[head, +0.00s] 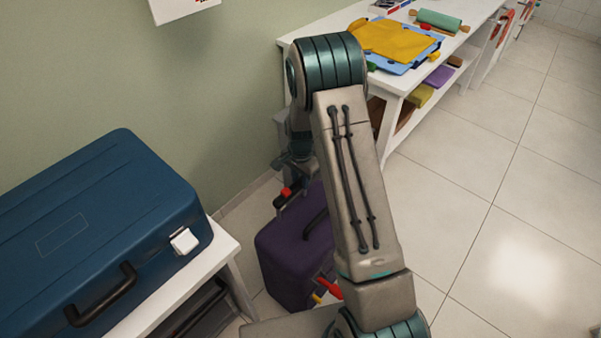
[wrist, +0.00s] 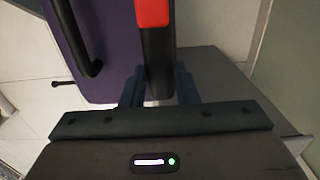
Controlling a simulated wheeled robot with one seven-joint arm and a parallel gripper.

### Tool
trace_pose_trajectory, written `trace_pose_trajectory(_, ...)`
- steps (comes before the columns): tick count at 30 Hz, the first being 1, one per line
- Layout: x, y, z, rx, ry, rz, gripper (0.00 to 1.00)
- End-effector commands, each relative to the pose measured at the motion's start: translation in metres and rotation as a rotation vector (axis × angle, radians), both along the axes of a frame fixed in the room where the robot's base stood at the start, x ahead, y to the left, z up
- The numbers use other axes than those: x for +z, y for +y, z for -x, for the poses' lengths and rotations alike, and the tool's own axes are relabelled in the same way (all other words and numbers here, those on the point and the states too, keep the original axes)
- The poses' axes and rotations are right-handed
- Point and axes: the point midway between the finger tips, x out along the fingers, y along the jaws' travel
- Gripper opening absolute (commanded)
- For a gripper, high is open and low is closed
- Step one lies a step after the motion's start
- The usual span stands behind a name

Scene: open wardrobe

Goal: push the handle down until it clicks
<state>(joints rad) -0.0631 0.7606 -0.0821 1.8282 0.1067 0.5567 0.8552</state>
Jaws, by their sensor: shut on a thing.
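A purple suitcase (head: 282,250) stands on the floor beside the wall, partly hidden behind my arm. It also fills the upper left of the wrist view (wrist: 112,35). A black handle bar (wrist: 158,65) with a red part (wrist: 152,12) runs alongside the case in the wrist view. The red part also shows small in the head view (head: 287,192). My gripper (wrist: 159,88) is shut on the black handle bar, one finger on each side. A second, curved black handle (wrist: 82,45) on the purple case is apart from the fingers. The bar's far end is out of sight.
A blue case (head: 95,215) lies on a white table (head: 150,300) at the left. A white shelf unit (head: 385,120) with cloths and other items stands behind my arm. Red and yellow items (head: 328,289) show near the purple case. Tiled floor (head: 500,200) is clear at right.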

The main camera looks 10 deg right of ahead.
Motion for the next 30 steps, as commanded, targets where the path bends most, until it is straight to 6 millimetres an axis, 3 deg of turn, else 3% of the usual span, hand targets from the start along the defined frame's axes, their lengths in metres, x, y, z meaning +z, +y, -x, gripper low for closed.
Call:
trace_pose_trajectory(1, -0.015, 0.0, 0.0, -0.001, 0.001, 0.0, 0.0)
trace_pose_trajectory(6, -0.033, 0.0, 0.0, 0.001, 0.001, 0.0, 0.0)
trace_pose_trajectory(23, -0.044, 0.0, 0.002, 0.001, 0.005, 0.0, 0.0)
trace_pose_trajectory(24, -0.044, 0.0, 0.002, 0.001, 0.005, 0.0, 0.38)
trace_pose_trajectory(25, -0.044, 0.0, 0.002, 0.001, 0.005, 0.0, 0.46)
trace_pose_trajectory(30, -0.042, 0.0, 0.001, 0.0, 0.003, 0.0, 0.49)
